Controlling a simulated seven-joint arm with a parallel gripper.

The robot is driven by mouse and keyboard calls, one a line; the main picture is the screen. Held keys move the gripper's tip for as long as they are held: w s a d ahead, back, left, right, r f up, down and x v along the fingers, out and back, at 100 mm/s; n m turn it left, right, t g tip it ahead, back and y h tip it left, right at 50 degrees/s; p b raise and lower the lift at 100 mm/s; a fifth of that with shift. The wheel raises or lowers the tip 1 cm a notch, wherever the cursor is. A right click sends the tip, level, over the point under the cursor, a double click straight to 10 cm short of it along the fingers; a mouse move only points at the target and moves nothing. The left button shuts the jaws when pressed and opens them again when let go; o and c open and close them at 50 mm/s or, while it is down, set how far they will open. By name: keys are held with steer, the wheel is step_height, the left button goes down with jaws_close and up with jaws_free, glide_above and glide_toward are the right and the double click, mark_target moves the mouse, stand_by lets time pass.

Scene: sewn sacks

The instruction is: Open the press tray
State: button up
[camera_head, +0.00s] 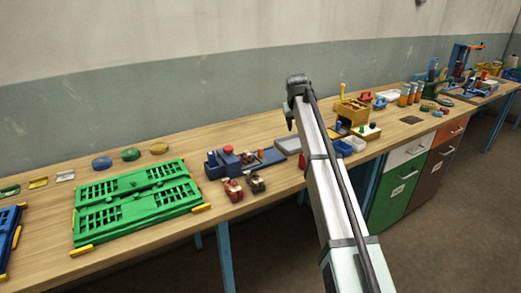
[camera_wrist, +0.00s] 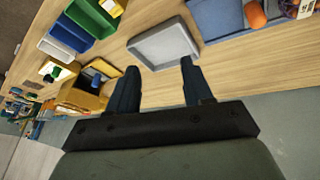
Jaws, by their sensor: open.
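My gripper (camera_wrist: 158,80) is open and empty. Its two dark fingers stand apart in the wrist view, pointing toward a shallow grey tray (camera_wrist: 163,46) on the wooden bench. In the head view my gripper (camera_head: 290,120) hangs from the arm's end above the back of the bench, and the same grey tray (camera_head: 287,146) lies below it. I see no clear contact. A blue fixture (camera_head: 236,163) with a red knob stands left of the tray. A press-like blue stand (camera_head: 462,58) with an orange arm is at the far right. I cannot tell which part is the press tray.
Green panels (camera_head: 135,204) lie on the left of the bench. Small red figures (camera_head: 233,190) stand at its front edge. A yellow box (camera_head: 351,111) and blue bins (camera_head: 347,145) crowd the right. Drawers (camera_head: 405,180) sit below. My arm crosses the middle.

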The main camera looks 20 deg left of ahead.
mark_target(261, 148)
steer(key=s+a+n+g+y, duration=0.1)
steer(key=s+a, duration=0.2)
steer(key=a, duration=0.3)
steer(key=s+a+n+y, duration=0.1)
steer(key=s+a, duration=0.2)
steer(key=a, duration=0.2)
steer(key=x, duration=0.9)
steer(key=a+x, duration=0.1)
steer(key=x, duration=0.3)
steer(key=shift+s+f, duration=0.1)
steer(key=shift+f, duration=0.2)
jaws_close()
